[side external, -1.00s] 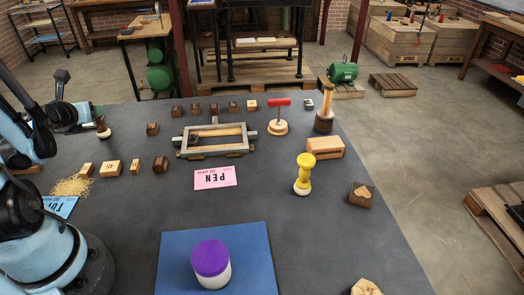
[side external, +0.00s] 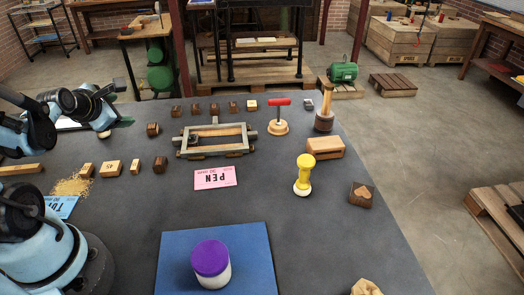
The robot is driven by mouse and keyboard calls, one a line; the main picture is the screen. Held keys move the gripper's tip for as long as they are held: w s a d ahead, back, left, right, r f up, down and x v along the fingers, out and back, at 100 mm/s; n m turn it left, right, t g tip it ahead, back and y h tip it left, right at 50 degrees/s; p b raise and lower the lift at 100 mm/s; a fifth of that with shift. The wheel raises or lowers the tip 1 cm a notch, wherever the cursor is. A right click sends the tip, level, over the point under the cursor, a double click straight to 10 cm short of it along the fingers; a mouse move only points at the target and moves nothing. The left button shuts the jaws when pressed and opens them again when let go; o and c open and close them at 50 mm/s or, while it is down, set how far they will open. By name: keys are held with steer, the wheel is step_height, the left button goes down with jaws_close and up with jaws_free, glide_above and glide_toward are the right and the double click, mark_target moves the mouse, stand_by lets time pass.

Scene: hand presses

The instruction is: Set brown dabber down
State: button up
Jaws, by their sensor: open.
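The brown dabber's pale round pad (side external: 104,134) shows at the back left of the dark table, just below my gripper; its handle is mostly hidden behind the gripper. My gripper (side external: 114,93) is open, reaching in from the left above the dabber. From this angle I cannot tell whether the fingers still touch the handle. The pad appears to rest on or near a teal-edged surface (side external: 124,123), largely covered by my arm.
A wooden press frame (side external: 216,152), small wooden blocks (side external: 153,129) and a red-handled stamp (side external: 278,130) stand to the right. A yellow dabber (side external: 304,174), pink card (side external: 215,178) and purple-lidded jar (side external: 211,258) on a blue mat (side external: 175,245) are nearer.

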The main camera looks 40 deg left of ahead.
steer(key=d+r+m+g+h, duration=0.1)
steer(key=d+m+h, duration=0.2)
steer(key=d+m, duration=0.8)
steer(key=w+d+r+m+h, duration=0.1)
steer(key=d+m+h, duration=0.2)
steer(key=d+m, duration=0.8)
steer(key=shift+d+r+m+g, duration=0.25)
steer(key=shift+r+m+g, duration=0.15)
steer(key=shift+m, duration=5.2)
